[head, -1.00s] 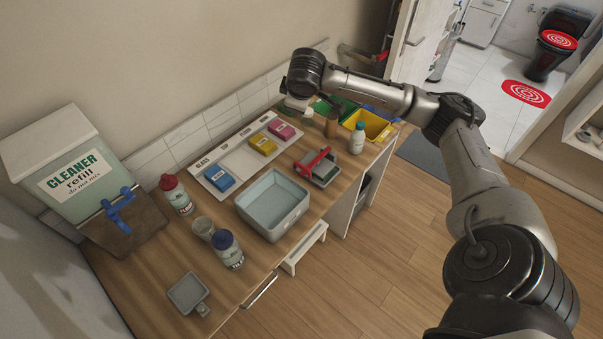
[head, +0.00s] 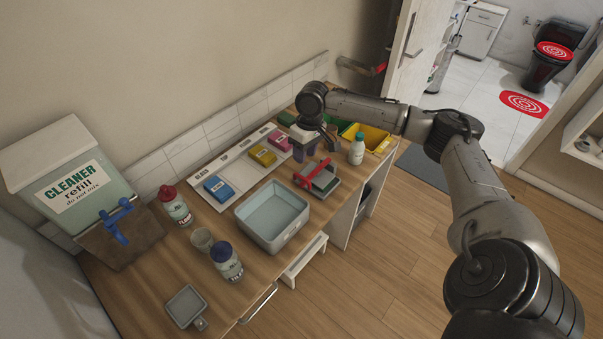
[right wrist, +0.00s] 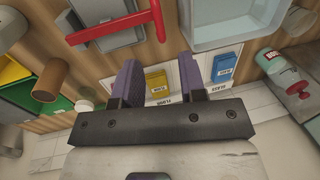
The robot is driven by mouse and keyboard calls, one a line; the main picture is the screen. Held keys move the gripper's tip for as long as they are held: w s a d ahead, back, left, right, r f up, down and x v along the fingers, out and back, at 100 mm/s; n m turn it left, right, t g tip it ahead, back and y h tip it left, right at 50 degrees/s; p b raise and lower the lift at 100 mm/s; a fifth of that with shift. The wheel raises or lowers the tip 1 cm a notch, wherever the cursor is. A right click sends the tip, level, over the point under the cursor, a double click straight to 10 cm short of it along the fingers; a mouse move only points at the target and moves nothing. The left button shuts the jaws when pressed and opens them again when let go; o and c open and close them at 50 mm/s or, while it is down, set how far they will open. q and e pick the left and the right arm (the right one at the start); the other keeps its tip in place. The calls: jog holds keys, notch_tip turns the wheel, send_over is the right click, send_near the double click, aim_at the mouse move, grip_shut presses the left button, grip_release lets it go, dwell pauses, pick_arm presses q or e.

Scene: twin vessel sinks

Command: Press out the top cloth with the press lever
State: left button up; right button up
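The press (head: 326,183) is a small grey frame with a red lever (head: 310,174), standing at the counter's front edge, right of the grey basin. The red lever also shows at the top of the right wrist view (right wrist: 112,30). Whether a cloth lies in the press is hard to see. The board's slots hold a blue cloth (head: 218,188), a yellow cloth (head: 262,156) and a pink cloth (head: 280,140); a slot between blue and yellow looks bare. My right gripper (head: 306,150) hangs above the counter behind the press. Its purple fingers (right wrist: 160,78) are apart and empty. My left gripper is out of view.
The grey basin (head: 246,232) stands left of the press. A teal-capped bottle (head: 357,149) and a yellow bin (head: 376,134) stand to its right.

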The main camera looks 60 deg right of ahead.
aim_at(301, 176)
jog(key=f, duration=0.2)
jog(key=a+f, duration=0.1)
jog(key=f, duration=0.2)
jog(key=f+b, duration=0.1)
jog(key=f, duration=0.1)
jog(key=shift+w+a+f, duration=0.1)
jog(key=shift+a+f, duration=0.05)
jog(key=shift+f, duration=0.15)
jog(key=shift+c, duration=0.4)
grip_shut()
